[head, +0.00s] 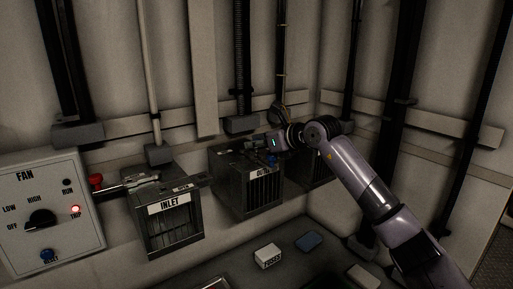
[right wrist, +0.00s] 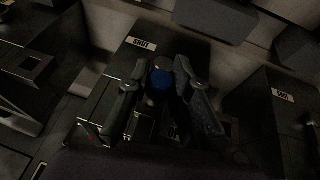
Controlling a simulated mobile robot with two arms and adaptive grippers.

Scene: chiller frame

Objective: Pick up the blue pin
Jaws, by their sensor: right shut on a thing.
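The blue pin (head: 271,161) shows as a small blue spot at the top of the middle metal box, whose label starts "OUT" (head: 264,171). My right gripper (head: 272,150) is above that box, with its arm coming in from the right. In the right wrist view the pin's round blue head (right wrist: 160,80) sits between the two dark fingers of my right gripper (right wrist: 161,92). The fingers are shut on it. The pin's lower part is hidden, and I cannot tell whether it is still seated in the box. My left gripper is not in view.
The INLET box (head: 168,225) with a red-knobbed lever (head: 95,181) stands to the left, beside the FAN panel (head: 45,220). Another box (head: 308,168) is partly behind my arm.

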